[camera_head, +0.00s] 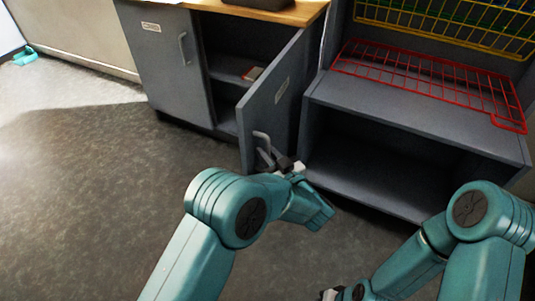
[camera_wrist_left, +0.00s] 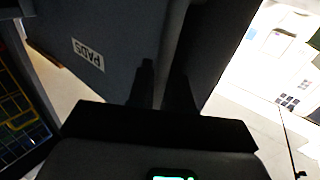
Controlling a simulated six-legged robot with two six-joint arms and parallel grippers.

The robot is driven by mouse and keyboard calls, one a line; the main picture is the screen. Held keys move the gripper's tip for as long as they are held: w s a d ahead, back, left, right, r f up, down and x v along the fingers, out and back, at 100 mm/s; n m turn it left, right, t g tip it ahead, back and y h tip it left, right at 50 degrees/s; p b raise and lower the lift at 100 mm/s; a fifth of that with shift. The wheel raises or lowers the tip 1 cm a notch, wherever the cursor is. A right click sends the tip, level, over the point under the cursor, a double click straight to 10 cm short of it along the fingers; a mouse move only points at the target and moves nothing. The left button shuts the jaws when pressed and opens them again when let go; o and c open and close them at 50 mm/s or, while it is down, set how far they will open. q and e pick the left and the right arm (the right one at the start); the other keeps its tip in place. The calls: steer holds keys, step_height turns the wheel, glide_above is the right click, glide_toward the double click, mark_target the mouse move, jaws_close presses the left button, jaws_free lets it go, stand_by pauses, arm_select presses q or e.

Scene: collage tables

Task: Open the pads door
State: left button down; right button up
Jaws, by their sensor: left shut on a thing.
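The pads door (camera_head: 284,82) is a grey cabinet door that stands partly open, swung out from the cabinet's right side. Its "PADS" label (camera_wrist_left: 88,55) reads in the left wrist view. The door's grey handle (camera_head: 262,138) is near its free edge. My left gripper (camera_head: 274,160) is shut on the handle, low in front of the door. In the left wrist view its dark fingers (camera_wrist_left: 163,88) reach up against the dark door. My right gripper (camera_head: 330,294) shows only in part at the bottom edge of the head view, and its jaws are unclear.
Behind the door, the cabinet shelf (camera_head: 228,68) holds a small item (camera_head: 252,73). A closed grey door (camera_head: 170,62) is to the left. An open grey unit (camera_head: 420,118) with a red wire rack (camera_head: 425,80) stands right. The floor (camera_head: 95,185) at left is clear.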

arm_select(q)
steer(key=shift+w+d+r, duration=0.1)
steer(key=shift+d+r, duration=0.05)
arm_select(e)
steer(key=shift+s+d+r, duration=0.1)
steer(key=shift+d, duration=0.15)
arm_select(q)
steer(key=c, duration=1.2)
jaws_free()
steer(key=shift+c, duration=0.2)
arm_select(e)
steer(key=shift+a, duration=0.1)
arm_select(q)
steer(key=shift+f, duration=0.2)
